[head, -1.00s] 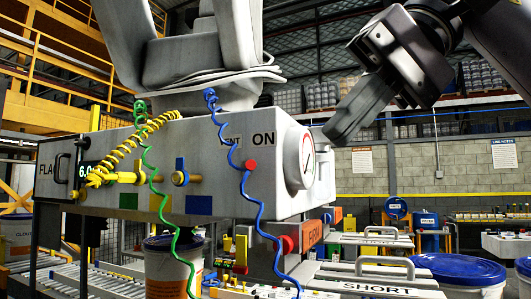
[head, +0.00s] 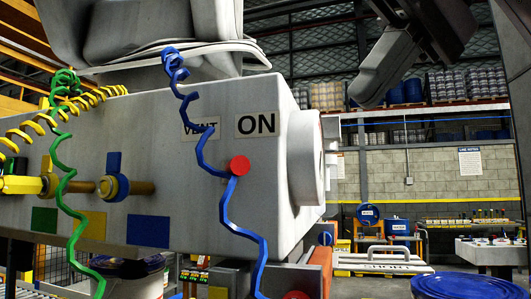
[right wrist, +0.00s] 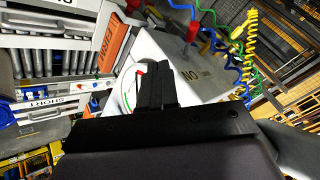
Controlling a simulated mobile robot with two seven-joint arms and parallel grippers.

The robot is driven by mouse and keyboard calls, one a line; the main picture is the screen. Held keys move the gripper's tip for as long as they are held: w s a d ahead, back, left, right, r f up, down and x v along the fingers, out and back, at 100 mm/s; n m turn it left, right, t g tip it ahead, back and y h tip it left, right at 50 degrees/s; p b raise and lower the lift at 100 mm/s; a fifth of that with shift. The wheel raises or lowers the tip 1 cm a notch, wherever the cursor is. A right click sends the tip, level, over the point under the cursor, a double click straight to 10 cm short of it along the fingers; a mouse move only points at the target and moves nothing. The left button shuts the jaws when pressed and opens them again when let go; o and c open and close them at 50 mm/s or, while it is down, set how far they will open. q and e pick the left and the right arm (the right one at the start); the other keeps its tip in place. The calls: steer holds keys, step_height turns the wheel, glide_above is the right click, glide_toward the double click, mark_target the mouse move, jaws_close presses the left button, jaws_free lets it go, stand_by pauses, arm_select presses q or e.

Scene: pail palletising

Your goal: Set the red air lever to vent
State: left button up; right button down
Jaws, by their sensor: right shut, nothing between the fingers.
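The red air lever (head: 239,166) shows as a round red knob on the front of a grey box (head: 160,190). It sits below the VENT label (head: 200,129) and the ON label (head: 257,123), near the gap between them. I cannot tell which label it is set to. The red lever also shows at the top of the right wrist view (right wrist: 192,31). My right gripper (head: 364,88) is shut and empty, right of the box and apart from the lever. Its closed fingers (right wrist: 156,76) show in front of the box in the right wrist view. My left gripper is out of view.
A blue coiled hose (head: 205,150) hangs down right beside the lever. Green (head: 62,180) and yellow (head: 50,120) coiled hoses hang at the left. A round gauge (head: 308,160) juts from the box's right end. A blue-lidded pail (head: 455,287) stands lower right.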

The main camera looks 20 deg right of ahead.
mark_target(234, 169)
steer(key=shift+s, duration=0.15)
steer(key=w+a+f, duration=0.1)
steer(key=a+f, duration=0.1)
steer(key=a, duration=0.1)
steer(key=w+a+f+b, duration=0.1)
steer(key=w+a+f, duration=0.1)
steer(key=a, duration=0.1)
steer(key=w+a+f, duration=0.1)
steer(key=a+f, duration=0.1)
steer(key=shift+w+a+f, duration=0.2)
steer(key=shift+a+f, duration=0.15)
steer(key=shift+a, duration=0.05)
stand_by(0.5)
